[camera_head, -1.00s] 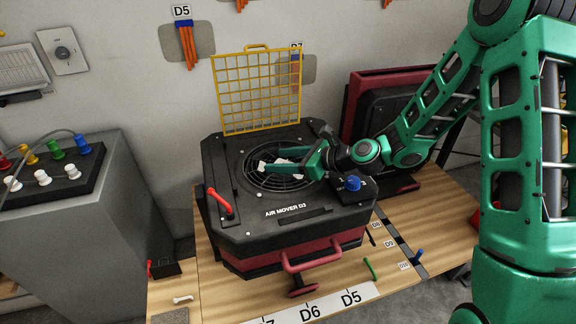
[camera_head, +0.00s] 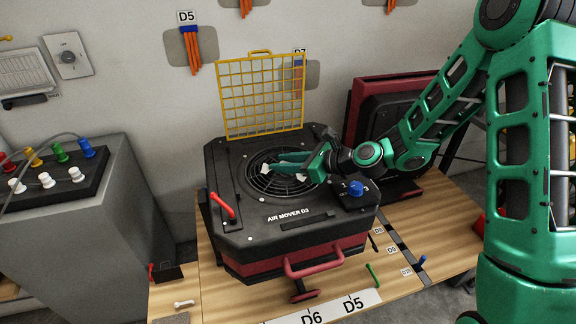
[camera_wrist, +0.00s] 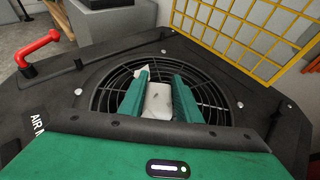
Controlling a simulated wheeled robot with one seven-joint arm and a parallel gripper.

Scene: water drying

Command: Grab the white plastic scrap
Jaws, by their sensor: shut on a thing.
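The white plastic scrap (camera_wrist: 157,100) is between the two green fingers of my gripper (camera_wrist: 160,77) in the wrist view, over the round fan grille (camera_wrist: 106,95). A pointed white end shows by the left fingertip. In the head view, white bits of the scrap (camera_head: 301,178) show beside my gripper (camera_head: 277,162), with the middle hidden by the fingers. My gripper is shut on the scrap, low over the grille. I cannot tell whether the scrap still touches the grille. The black air mover (camera_head: 230,165) stands on the wooden table.
The yellow grid guard (camera_head: 262,95) stands upright behind the grille. A red lever (camera_head: 222,205) is at the left of the air mover's top, and a blue knob (camera_head: 355,187) at its right. A grey cabinet (camera_head: 90,225) stands to the left. Bare table (camera_head: 435,215) shows to the right.

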